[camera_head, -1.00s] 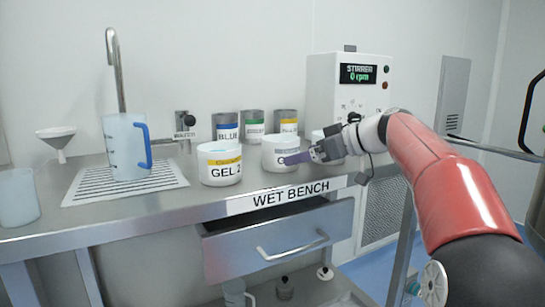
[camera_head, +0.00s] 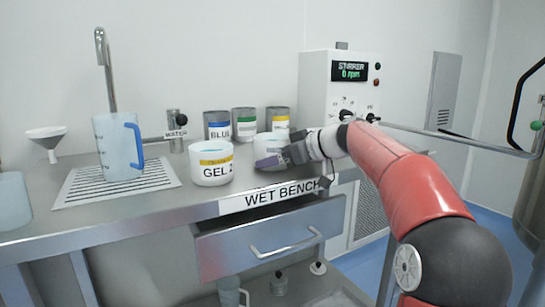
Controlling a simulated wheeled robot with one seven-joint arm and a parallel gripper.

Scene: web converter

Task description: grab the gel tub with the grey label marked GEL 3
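A white tub (camera_head: 267,141) stands on the bench, partly covered by my gripper, and its label cannot be read now. My gripper (camera_head: 268,163) has purple fingers and reaches in from the right, low across the front of this tub. Whether the fingers touch the tub, and how far apart they are, cannot be told. To the left stands a white tub with a yellow band, marked GEL 2 (camera_head: 211,165). No tub with a readable GEL 3 marking shows; the area right of the middle tub is hidden by my wrist.
Behind the tubs stand a blue-label can (camera_head: 218,127), a green-label can (camera_head: 244,123) and a yellow-label can (camera_head: 278,119). The stirrer box (camera_head: 318,90) is behind my arm. A jug (camera_head: 115,148) stands on the drain mat (camera_head: 75,190). A drawer (camera_head: 225,250) is below.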

